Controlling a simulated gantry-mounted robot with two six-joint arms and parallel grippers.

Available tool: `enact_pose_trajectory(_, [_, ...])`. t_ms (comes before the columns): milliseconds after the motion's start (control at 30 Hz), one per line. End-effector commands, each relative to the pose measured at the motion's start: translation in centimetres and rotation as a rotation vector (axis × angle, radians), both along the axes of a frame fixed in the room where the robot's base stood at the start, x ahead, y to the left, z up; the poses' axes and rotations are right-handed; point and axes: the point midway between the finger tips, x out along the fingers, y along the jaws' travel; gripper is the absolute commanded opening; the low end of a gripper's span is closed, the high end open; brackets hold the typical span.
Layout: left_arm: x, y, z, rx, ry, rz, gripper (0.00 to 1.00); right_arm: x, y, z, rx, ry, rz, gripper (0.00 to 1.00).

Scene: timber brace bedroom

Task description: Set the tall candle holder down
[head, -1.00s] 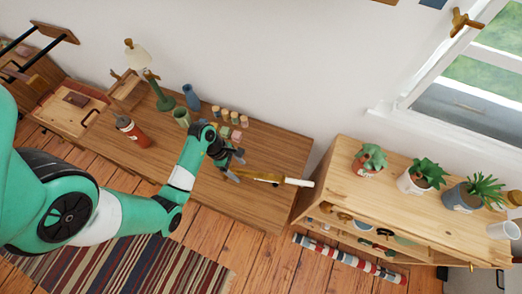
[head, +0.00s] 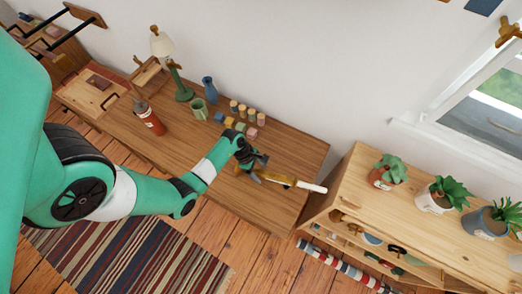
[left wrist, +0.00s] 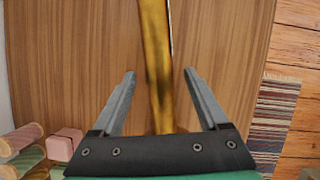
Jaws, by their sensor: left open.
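The tall candle holder (head: 280,180) is a slim gold-brown shaft with a white candle (head: 314,188) at its right end. In the head view it looks laid over sideways above the right part of the wooden tabletop; I cannot tell whether it touches the top. My left gripper (head: 259,170) is at the end away from the candle. In the left wrist view the gold shaft (left wrist: 154,60) runs up the picture between the two spread fingers of the left gripper (left wrist: 158,85), with gaps at both sides. The candle is out of that view. My right gripper is not in view.
Small coloured blocks (head: 240,125), a green cup (head: 198,108), a blue vase (head: 209,88), a green lamp (head: 180,84) and a red-brown bottle (head: 149,118) stand on the table (head: 230,190). A shelf unit (head: 348,200) with potted plants stands close to the right.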

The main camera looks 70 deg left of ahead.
Motion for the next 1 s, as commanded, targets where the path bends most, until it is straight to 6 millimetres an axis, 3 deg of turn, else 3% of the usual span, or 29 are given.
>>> enact_pose_trajectory(100, [0.42, -0.33, -1.43, -0.001, 0.001, 0.000, 0.77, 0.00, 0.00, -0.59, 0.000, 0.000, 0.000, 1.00])
enact_pose_trajectory(333, [0.50, -0.35, -1.46, 0.001, -0.001, 0.000, 0.77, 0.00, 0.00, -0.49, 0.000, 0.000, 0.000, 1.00])
enact_pose_trajectory(767, [0.47, -0.35, -1.45, 0.001, -0.001, 0.000, 0.00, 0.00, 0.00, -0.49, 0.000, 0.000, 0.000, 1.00])
enact_pose_trajectory(1000, [0.51, -0.33, -1.39, 0.000, -0.001, 0.000, 0.00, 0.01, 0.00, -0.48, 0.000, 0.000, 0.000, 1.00])
